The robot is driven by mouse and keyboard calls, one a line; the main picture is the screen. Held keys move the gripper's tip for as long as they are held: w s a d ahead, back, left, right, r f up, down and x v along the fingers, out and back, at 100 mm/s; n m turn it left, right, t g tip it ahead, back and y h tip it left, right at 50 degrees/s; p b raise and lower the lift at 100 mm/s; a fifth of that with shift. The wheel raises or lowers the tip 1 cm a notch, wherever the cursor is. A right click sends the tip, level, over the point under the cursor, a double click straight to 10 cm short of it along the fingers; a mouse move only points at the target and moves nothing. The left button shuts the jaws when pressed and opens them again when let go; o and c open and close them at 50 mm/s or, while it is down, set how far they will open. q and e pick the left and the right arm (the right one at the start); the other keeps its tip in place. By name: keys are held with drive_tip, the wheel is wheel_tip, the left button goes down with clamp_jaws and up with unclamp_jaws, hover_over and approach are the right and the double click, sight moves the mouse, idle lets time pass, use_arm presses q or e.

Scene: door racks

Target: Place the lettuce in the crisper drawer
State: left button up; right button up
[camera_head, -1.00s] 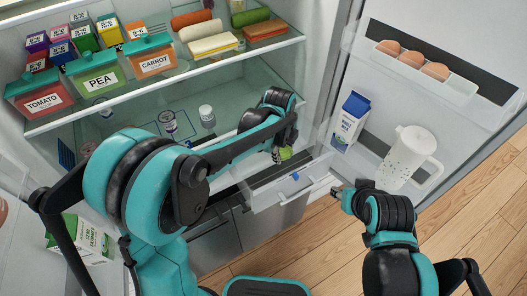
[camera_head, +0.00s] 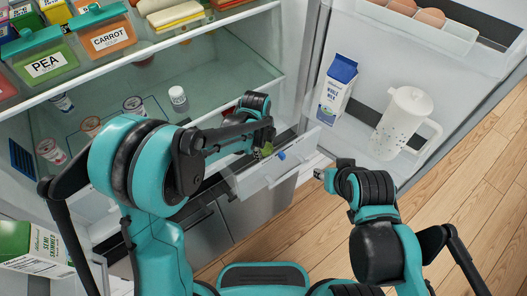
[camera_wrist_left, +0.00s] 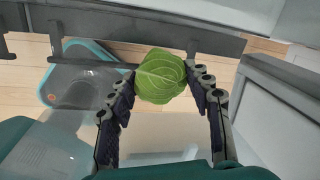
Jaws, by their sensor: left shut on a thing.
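The lettuce, a round green head (camera_wrist_left: 160,76), is gripped between the fingertips of my left gripper (camera_wrist_left: 164,88) in the left wrist view. The crisper drawer (camera_head: 256,181) is pulled out low in the fridge, with a clear front and a blue mark. My left gripper is over the drawer's back part; the height gap is not clear. My right gripper (camera_head: 320,174) is just right of the drawer front, and its fingers are too small to read.
The fridge shelf (camera_head: 180,50) above holds labelled tubs and packs. Small jars stand on the lower shelf. The open door at right holds a milk carton (camera_head: 337,90), a white jug (camera_head: 400,125) and an egg tray (camera_head: 440,30). Wooden floor lies below the door.

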use_arm(q)
wheel_tip(320, 180, down, 2)
drive_tip(key=shift+f, duration=0.2)
drive_tip(key=shift+f+b, duration=0.15)
drive_tip(key=shift+b, duration=0.3)
drive_tip(key=o, duration=1)
